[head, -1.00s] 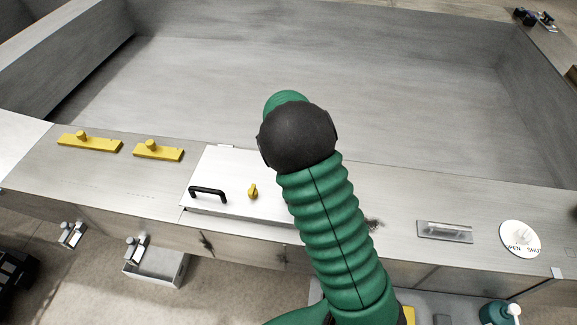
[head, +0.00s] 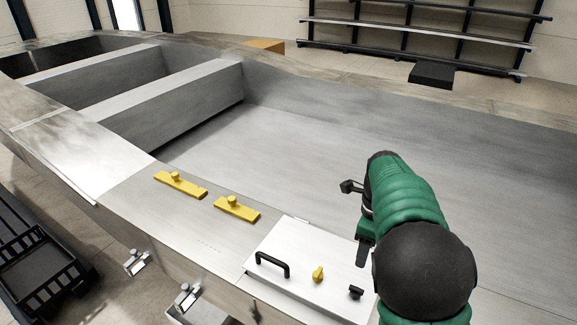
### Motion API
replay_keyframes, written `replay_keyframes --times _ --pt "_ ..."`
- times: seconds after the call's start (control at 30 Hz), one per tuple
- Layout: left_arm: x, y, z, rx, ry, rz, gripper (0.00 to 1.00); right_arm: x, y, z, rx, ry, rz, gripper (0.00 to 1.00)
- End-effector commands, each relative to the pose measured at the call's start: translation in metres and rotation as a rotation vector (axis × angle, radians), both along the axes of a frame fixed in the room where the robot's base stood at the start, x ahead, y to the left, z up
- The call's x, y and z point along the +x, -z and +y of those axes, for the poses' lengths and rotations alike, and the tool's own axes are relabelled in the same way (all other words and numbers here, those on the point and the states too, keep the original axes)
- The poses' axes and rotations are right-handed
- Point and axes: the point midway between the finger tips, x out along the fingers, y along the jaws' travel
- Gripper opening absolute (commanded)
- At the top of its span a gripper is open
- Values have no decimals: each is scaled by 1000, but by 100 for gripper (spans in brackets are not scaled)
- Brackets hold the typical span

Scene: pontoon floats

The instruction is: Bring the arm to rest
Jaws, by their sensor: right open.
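My right arm, in a green ribbed sleeve with a black round joint, comes up from the lower right of the head view. Its right gripper (head: 357,218) is a small dark tool at the sleeve's far end, turned to the left. Its jaws are open and I see nothing between them. In the picture it overlaps the grey trough behind the white lid, and its height above the surfaces is hard to judge. The arm covers the lid's right edge. My left gripper is not in view.
The white lid (head: 300,262) has a black handle (head: 272,263) and a yellow knob (head: 318,274). Two yellow bars (head: 181,184) (head: 237,209) lie on the metal ledge to the left. A black crate (head: 42,265) stands at lower left. The trough floor (head: 290,165) looks clear.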

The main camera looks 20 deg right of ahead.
Motion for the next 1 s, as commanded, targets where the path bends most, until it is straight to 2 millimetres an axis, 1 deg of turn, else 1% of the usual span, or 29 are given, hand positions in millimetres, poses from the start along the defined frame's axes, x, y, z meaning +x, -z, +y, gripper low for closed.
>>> replay_keyframes --times 0.07,0.17,0.2,0.27,0.3,0.37,0.4,0.5,0.6,0.7,1.0 --pt "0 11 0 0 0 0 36 -3 18 8 5 -84 -5 52" --pt "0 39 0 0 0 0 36 -12 66 33 7 -391 -25 52" --pt "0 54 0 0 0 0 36 -18 91 48 2 -575 -40 52" --pt "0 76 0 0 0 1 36 -29 128 74 -19 -893 -64 52" --pt "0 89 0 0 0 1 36 -38 152 92 -40 -1118 -80 52" --pt "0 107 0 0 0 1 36 -53 182 118 -82 -1451 -98 52" --pt "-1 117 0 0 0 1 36 -63 200 133 -114 -1657 -106 52" --pt "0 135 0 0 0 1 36 -86 231 162 -195 -2081 -112 52" --pt "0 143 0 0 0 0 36 -101 246 177 -258 -2345 -107 52" --pt "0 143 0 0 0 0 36 -107 250 182 -285 -2454 -102 52" --pt "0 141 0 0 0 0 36 -106 248 183 -284 -2461 -101 52"
